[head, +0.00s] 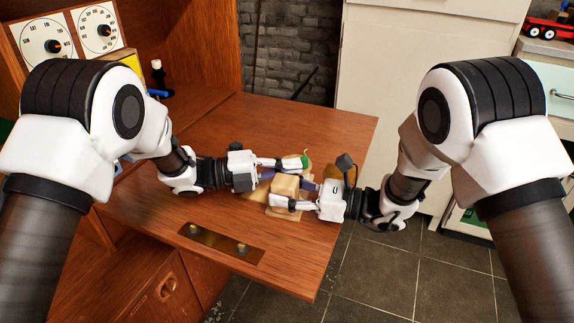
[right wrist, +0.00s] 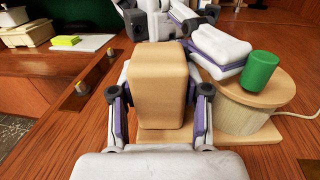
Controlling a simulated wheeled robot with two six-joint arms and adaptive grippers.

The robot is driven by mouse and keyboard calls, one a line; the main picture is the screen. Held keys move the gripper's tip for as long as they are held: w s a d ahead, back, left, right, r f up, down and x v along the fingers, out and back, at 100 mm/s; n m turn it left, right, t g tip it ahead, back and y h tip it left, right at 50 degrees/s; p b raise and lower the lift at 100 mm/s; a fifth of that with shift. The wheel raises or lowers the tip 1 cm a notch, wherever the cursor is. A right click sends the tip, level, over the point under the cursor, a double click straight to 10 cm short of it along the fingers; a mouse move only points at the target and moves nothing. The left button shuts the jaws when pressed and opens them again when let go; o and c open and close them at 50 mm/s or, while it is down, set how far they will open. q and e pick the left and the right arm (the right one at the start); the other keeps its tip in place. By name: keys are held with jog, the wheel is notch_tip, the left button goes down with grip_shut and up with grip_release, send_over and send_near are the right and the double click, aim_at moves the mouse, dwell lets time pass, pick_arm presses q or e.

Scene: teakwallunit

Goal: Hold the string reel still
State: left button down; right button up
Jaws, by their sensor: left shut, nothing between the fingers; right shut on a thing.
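The string reel (right wrist: 252,112) is a pale round wooden body with a wider disc on top and a green peg (right wrist: 260,71) standing on it, in the right wrist view. It sits on a wooden base board (right wrist: 165,136). A tan wooden block (right wrist: 158,84) stands upright beside it. My right gripper (head: 288,192) is shut on this block, one finger on each side. My left gripper (head: 300,164) is shut and empty; its fingers (right wrist: 220,48) lie over the reel's top disc beside the peg. Whether they touch the disc I cannot tell. In the head view the grippers mostly hide the reel.
The brown wooden desk leaf (head: 340,130) carries all this near its right edge, with tiled floor below. A brass plate with two knobs (head: 220,243) lies at the front. A pale cord (right wrist: 297,115) runs right from the reel. Dial boxes (head: 70,38) stand at the back left.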

pick_arm(q)
jog(key=shift+s+d+f, duration=0.15)
jog(key=shift+d, duration=0.05)
dwell(0.5)
